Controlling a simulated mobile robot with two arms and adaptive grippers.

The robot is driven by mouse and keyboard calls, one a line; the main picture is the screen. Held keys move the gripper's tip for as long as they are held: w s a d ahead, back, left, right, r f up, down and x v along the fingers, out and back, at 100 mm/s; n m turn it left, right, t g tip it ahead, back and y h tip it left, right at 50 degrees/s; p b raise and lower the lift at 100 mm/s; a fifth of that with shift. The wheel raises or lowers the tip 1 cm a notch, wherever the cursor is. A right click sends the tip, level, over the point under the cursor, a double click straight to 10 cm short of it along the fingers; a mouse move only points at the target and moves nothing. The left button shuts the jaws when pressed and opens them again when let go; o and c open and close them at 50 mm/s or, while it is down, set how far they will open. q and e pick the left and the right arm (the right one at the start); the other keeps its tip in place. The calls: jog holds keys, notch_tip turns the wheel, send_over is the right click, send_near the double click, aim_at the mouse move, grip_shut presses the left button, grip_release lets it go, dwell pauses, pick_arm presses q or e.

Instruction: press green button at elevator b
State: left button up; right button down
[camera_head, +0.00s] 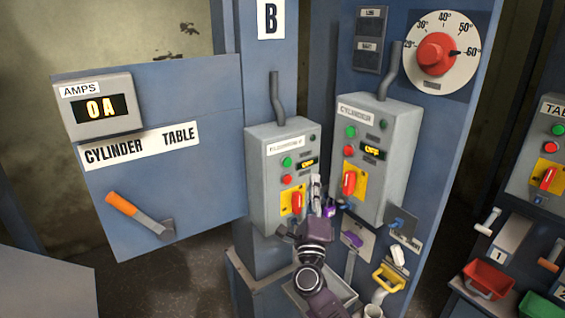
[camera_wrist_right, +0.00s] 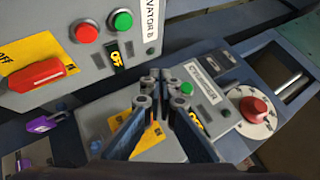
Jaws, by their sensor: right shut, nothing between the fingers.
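The elevator B control box (camera_head: 262,200) is the left of two grey boxes under the "B" sign (camera_head: 271,18). Its green button (camera_head: 287,162) is above a red button (camera_head: 287,179), beside a small lit display. In the right wrist view, the green button (camera_wrist_right: 122,20) is at the top, next to the "VATOR B" label (camera_wrist_right: 151,25), and the display reads OFF (camera_wrist_right: 117,58). My right gripper (camera_head: 316,182) is shut and empty, in front of the box's lower right, apart from the button; its fingers (camera_wrist_right: 163,80) show in the wrist view. My left gripper is not in view.
The cylinder box (camera_head: 395,150) with similar buttons is close on the right. Red levers (camera_head: 297,203) on yellow plates and a purple padlock (camera_wrist_right: 45,122) are near my gripper. A cylinder table panel (camera_head: 200,90) is at left, and a red-knobbed dial (camera_head: 437,53) at upper right.

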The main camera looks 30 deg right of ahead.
aim_at(288, 162)
jog(key=w+b, duration=0.4)
jog(key=w, duration=0.4)
jog(key=shift+w+a, duration=0.35)
jog(key=shift+w, duration=0.05)
jog(key=shift+w+b, duration=0.1)
jog(key=shift+b, duration=0.25)
dwell(1.0)
jog(key=shift+w, duration=0.35)
